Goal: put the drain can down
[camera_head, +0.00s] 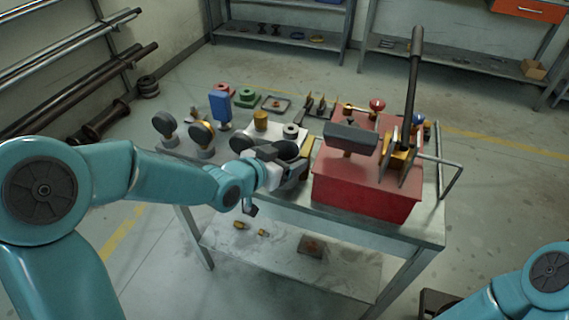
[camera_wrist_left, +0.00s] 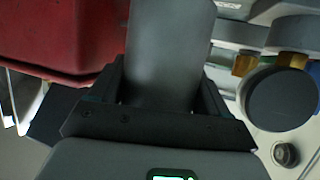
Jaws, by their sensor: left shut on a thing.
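The drain can (camera_wrist_left: 168,50) shows in the left wrist view as a plain grey body between my left gripper's fingers (camera_wrist_left: 160,95). My left gripper (camera_head: 292,165) is shut on it. In the head view this gripper is over the workbench (camera_head: 340,225), just left of the red box. My own wrist and fingers hide most of the can there, and I cannot tell whether its base touches the bench. My right gripper is outside the frames; only part of that arm shows at lower right.
The red box (camera_head: 365,190), with a tall black lever (camera_head: 413,75), stands close right of my left gripper; its red side also shows in the left wrist view (camera_wrist_left: 60,35). Gauges (camera_head: 202,135), a blue part (camera_head: 220,106) and several fittings crowd the bench behind and left.

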